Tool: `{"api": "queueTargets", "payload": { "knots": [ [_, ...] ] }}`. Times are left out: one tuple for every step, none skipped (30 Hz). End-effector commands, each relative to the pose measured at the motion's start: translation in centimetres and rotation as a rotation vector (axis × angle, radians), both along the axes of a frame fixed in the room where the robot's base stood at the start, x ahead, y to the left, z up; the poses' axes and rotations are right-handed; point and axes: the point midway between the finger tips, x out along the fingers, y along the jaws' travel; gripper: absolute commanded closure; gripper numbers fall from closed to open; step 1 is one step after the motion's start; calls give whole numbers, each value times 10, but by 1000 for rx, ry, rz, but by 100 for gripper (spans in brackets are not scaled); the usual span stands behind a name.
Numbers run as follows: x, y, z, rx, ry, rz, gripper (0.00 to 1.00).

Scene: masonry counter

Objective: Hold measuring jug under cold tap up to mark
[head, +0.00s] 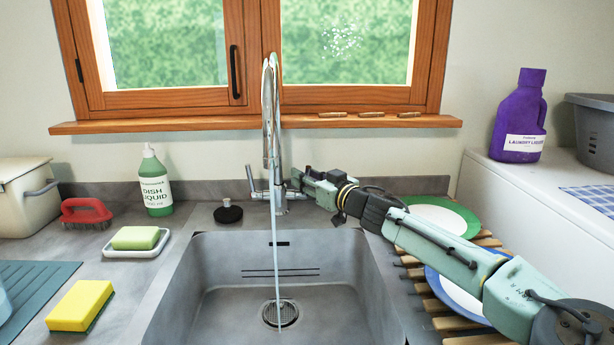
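The chrome tap (270,130) stands behind the sink, and a thin stream of water (276,255) falls from it to the drain. A lever (256,194) shows on the left of the tap's base. My gripper (297,182) is close to the right side of the tap's base. Its fingers are small and partly merged with the tap, so I cannot tell whether they touch it or are open or shut. I see no jug that I can make out clearly. A pale blue object (3,306) is cut off by the left edge.
The sink basin (215,270) holds nothing but the drain.

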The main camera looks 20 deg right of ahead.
Motion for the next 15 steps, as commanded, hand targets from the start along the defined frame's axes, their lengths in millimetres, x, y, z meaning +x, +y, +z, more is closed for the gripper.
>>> {"api": "queueTargets", "payload": {
  "knots": [
    [1,0,0,0,0,0,69],
    [1,0,0,0,0,0,69],
    [1,0,0,0,0,0,69],
    [0,0,0,0,0,0,69],
    [0,0,0,0,0,0,69],
    [0,0,0,0,0,0,69],
    [0,0,0,0,0,0,71],
    [0,0,0,0,0,0,73],
    [0,0,0,0,0,0,75],
    [0,0,0,0,0,0,77],
    [0,0,0,0,0,0,79],
    [0,0,0,0,0,0,82],
    [0,0,0,0,0,0,84],
    [0,0,0,0,0,0,86],
    [0,0,0,0,0,0,89]
  ]
}}
